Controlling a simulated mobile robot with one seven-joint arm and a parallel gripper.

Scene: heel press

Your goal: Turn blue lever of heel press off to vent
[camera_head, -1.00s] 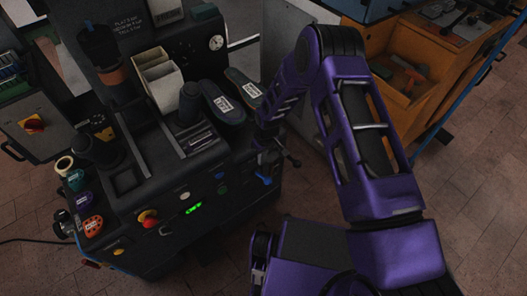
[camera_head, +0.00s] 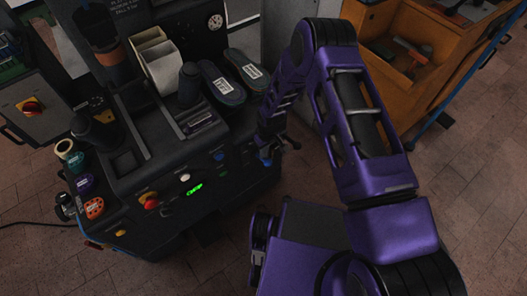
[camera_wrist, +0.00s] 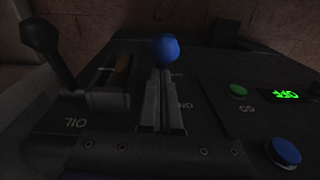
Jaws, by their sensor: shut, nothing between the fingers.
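The blue lever (camera_head: 264,158) sits on the front right side of the dark heel press, partly hidden by my arm in the head view. In the wrist view its round blue knob (camera_wrist: 166,48) shows at the top centre. My gripper (camera_wrist: 163,75) points up towards the knob, its two dark fingers shut together just below it in the picture. I cannot tell whether they touch the lever. In the head view my gripper (camera_head: 265,140) is small and dark, right by the lever. A green display (camera_wrist: 286,95) reads OFF.
The press (camera_head: 130,195) carries several buttons, including a blue one (camera_wrist: 285,152) and a green one (camera_wrist: 238,91). A black-knobbed lever (camera_wrist: 40,36) stands left in the wrist view. An orange cabinet (camera_head: 432,72) stands at the right. The tiled floor (camera_head: 480,190) is clear.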

